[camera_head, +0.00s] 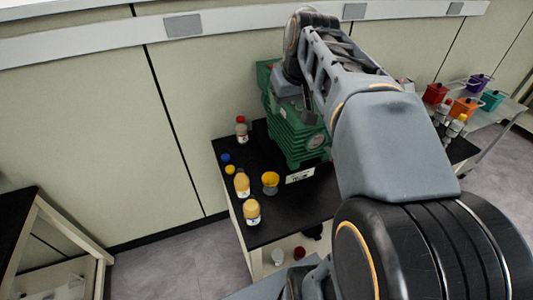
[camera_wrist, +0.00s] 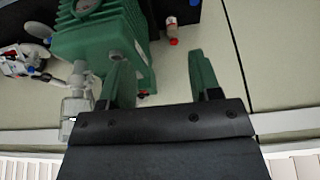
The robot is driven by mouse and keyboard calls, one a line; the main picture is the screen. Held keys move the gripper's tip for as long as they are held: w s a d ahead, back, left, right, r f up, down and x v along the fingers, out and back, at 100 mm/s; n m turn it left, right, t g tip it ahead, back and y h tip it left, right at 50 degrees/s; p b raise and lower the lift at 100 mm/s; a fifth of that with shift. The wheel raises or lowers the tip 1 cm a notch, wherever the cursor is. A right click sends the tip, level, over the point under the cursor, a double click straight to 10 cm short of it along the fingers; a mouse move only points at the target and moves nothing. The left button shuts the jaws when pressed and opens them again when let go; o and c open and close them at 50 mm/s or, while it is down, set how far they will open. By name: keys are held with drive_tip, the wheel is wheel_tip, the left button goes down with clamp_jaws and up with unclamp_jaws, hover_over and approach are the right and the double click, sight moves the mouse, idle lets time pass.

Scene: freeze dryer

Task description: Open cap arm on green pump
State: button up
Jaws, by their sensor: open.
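The green pump (camera_head: 292,138) is a ribbed green box on the black-topped table, close to the wall. My arm covers its right and upper parts in the head view. In the wrist view the pump (camera_wrist: 105,38) fills the upper left, with a round fitting (camera_wrist: 87,5) on it and a pale metallic fitting (camera_wrist: 78,92) at its near corner. I cannot tell for sure which part is the cap arm. My gripper (camera_wrist: 157,62) is open and empty; its left finger overlaps the pump's edge in the picture, and contact cannot be told.
On the black table (camera_head: 262,226) stand a red-capped bottle (camera_head: 242,129), two yellowish bottles (camera_head: 242,184) and (camera_head: 252,211), and a yellow funnel-like cup (camera_head: 270,182). The wall (camera_head: 110,140) is close behind. A cart at right holds colored boxes, including an orange one (camera_head: 463,107).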

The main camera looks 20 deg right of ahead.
drive_tip(key=s+a+f+p, duration=0.4)
drive_tip(key=s+a+f, duration=0.3)
drive_tip(key=s+a, duration=0.1)
drive_tip(key=shift+s+a+f+n, duration=0.2)
drive_tip(key=shift+a+f+n, duration=0.15)
drive_tip(key=shift+a, duration=0.45)
